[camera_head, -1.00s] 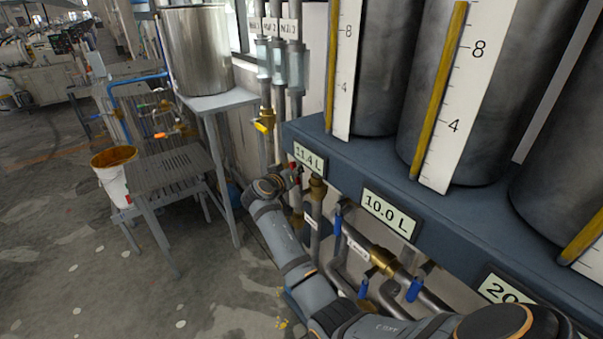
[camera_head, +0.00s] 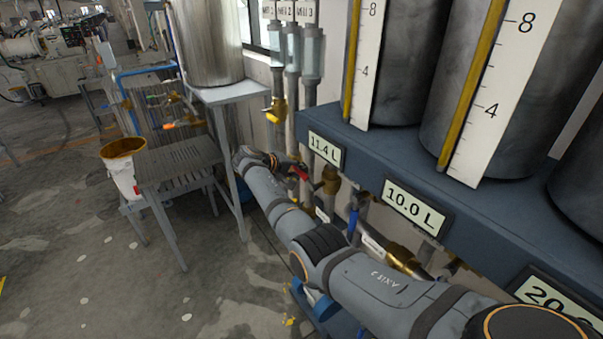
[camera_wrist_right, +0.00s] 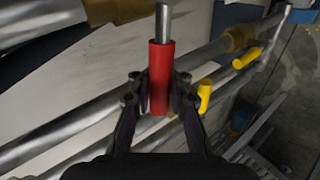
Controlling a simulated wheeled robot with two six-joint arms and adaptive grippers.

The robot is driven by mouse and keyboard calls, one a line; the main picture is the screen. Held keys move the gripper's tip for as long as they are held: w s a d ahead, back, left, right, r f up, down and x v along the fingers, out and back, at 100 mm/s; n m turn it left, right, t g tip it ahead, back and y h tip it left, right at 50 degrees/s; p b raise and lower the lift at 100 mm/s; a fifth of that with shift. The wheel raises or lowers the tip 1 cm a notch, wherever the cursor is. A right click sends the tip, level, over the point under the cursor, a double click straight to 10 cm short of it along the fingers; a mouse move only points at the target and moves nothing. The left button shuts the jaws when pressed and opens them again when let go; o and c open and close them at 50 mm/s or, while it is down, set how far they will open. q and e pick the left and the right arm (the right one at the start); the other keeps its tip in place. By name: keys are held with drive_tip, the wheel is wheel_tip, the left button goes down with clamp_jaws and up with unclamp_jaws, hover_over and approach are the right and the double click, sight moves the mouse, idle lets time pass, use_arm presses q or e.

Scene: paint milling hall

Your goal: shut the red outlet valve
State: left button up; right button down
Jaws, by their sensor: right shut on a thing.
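The red outlet valve's handle (camera_head: 301,173) shows in the head view just below the 11.4 L sign, small and partly hidden by my right gripper (camera_head: 285,166). In the right wrist view the red sleeve (camera_wrist_right: 160,78) stands upright in the picture on a bare metal lever (camera_wrist_right: 162,22). My right gripper (camera_wrist_right: 160,95) has one finger on each side of the sleeve and is shut on it. The valve body is not clear in the wrist view. My left gripper is not in view.
Brass-fitted pipes with blue handles (camera_head: 352,222) run below the blue tank shelf (camera_head: 360,151). A yellow valve (camera_head: 276,110) sits on the wall pipes. Yellow handles (camera_wrist_right: 204,96) show in the wrist view.

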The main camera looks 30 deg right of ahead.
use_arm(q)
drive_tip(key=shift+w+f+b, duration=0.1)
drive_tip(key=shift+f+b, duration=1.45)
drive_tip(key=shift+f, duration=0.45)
use_arm(e)
drive_tip(key=shift+a+f+n+g, duration=0.3)
drive_tip(key=shift+f+n+g, duration=0.35)
drive_tip(key=shift+f, duration=0.3)
drive_tip(key=shift+r, duration=0.1)
drive_tip(key=c, duration=1.7)
unclamp_jaws()
drive_tip(key=o, duration=0.4)
drive_tip(key=shift+w+a+r, duration=0.1)
drive_tip(key=shift+a+r, duration=0.1)
drive_tip(key=shift+a, duration=0.15)
drive_tip(key=shift+o, duration=0.2)
drive_tip(key=shift+d, duration=0.25)
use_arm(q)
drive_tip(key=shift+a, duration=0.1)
use_arm(e)
drive_tip(key=v, duration=1.2)
drive_tip(key=shift+a, duration=0.1)
